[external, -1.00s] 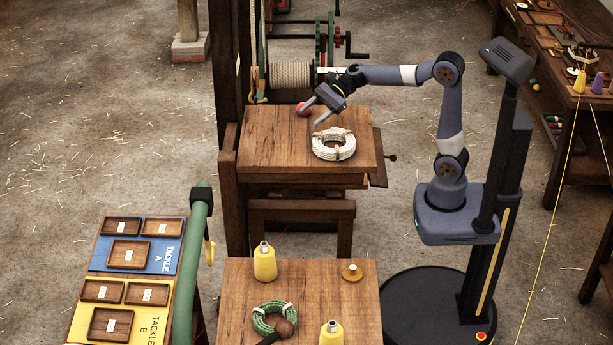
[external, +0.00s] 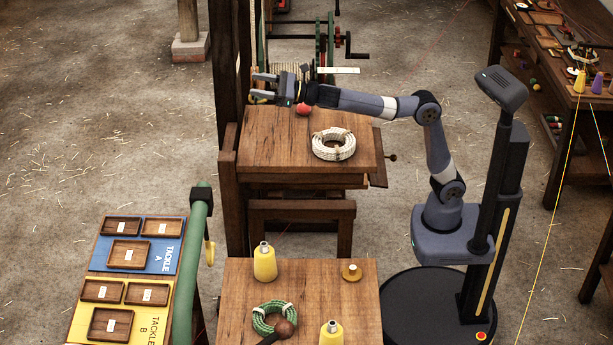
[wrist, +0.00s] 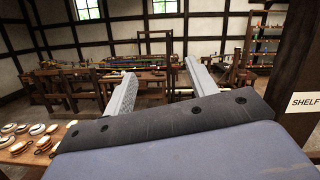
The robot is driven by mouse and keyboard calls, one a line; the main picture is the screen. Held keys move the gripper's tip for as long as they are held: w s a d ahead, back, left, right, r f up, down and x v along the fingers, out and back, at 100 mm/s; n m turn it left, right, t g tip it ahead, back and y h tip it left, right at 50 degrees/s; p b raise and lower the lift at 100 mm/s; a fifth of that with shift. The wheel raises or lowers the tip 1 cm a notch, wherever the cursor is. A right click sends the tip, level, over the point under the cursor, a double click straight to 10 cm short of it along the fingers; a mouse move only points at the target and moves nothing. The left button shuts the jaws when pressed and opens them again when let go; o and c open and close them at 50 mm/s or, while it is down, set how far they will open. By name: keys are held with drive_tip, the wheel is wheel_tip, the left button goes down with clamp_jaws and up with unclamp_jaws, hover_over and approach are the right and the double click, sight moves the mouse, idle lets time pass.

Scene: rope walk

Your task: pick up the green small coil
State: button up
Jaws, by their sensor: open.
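The green small coil (external: 262,322) lies on the front wooden table (external: 236,290) in the external view. My gripper (external: 264,86) is open and empty, raised above the left back part of the rear wooden table (external: 262,150). It is well behind the coil and points left. The wrist view shows the two fingers (wrist: 158,95) spread apart with nothing between them. The green coil does not show in the wrist view.
A white coil (external: 334,145) and a red ball (external: 303,109) sit on the rear table. Tackle trays (external: 136,255) are at the left, beside a green rail (external: 192,275). A dark post (external: 233,60) stands near my gripper.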

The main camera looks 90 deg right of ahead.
drive_tip(key=s+a+f+g+y+b, duration=0.1)
drive_tip(key=s+a+f+g+b, duration=0.25)
drive_tip(key=a, duration=0.55)
drive_tip(key=s+a+f+n+g+y+b, duration=0.1)
drive_tip(key=s+a+f+g+y, duration=0.15)
drive_tip(key=s+a+f, duration=0.55)
drive_tip(key=s+a+f+g+y+b, duration=0.1)
drive_tip(key=a+f+g+b, duration=0.2)
drive_tip(key=a, duration=0.8)
approach(270, 303)
drive_tip(key=p+x, duration=0.1)
drive_tip(key=x, duration=0.2)
drive_tip(key=shift+w+a+h+p, duration=0.25)
drive_tip(key=shift+a+p, duration=0.1)
drive_tip(key=shift+a, duration=0.1)
drive_tip(key=x, duration=0.1)
drive_tip(key=p+x, duration=0.1)
drive_tip(key=x, duration=0.1)
drive_tip(key=shift+w+d+f, duration=0.1)
drive_tip(key=shift+w+d, duration=0.1)
drive_tip(key=shift+w, duration=0.05)
drive_tip(key=shift+p+x, duration=0.5)
drive_tip(key=shift+x, duration=0.45)
drive_tip(key=shift+s+f, duration=0.1)
